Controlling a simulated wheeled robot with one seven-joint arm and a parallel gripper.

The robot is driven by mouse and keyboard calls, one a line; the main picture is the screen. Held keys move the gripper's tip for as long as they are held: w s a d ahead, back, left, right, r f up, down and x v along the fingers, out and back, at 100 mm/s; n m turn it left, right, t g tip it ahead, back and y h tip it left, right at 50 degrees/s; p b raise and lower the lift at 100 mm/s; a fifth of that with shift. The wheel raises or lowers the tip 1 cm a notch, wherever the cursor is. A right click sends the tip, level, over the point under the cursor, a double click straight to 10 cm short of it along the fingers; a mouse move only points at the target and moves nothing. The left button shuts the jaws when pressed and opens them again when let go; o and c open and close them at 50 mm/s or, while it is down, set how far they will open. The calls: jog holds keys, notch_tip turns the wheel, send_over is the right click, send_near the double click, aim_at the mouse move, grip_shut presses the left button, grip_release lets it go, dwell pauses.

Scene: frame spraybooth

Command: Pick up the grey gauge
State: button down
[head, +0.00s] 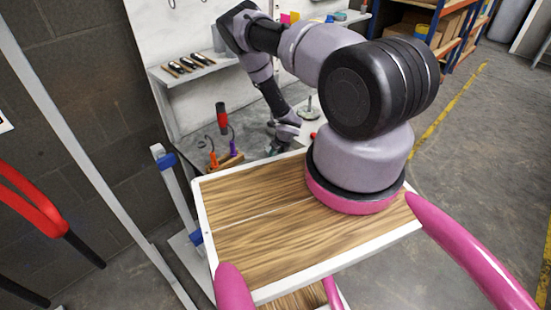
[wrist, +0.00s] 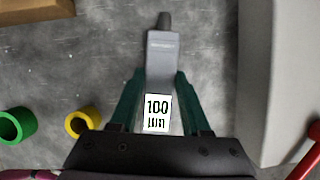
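The grey gauge (wrist: 163,60) is in the middle of the wrist view. It is a slim grey body with a darker narrow tip at the far end and a white panel reading "100" at the near end. My gripper (wrist: 161,74) has green fingers, one on each side of the gauge. They are very close to its sides, and I cannot tell whether they touch it. In the head view my gripper (head: 277,146) is low over the grey surface behind the wooden-topped tray, small and partly hidden, and the gauge cannot be made out there.
A green ring (wrist: 17,125) and a yellow ring (wrist: 82,121) lie left of the gauge. A cardboard-coloured object (wrist: 35,8) is at upper left. A pale block (wrist: 285,80) and a red handle (wrist: 308,155) are at right. A tool shelf (head: 190,68) is on the back panel.

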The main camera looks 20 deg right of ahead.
notch_tip(320, 180, up, 10)
dwell(0.7)
dwell(0.6)
jog(key=shift+w+d+r, duration=0.1)
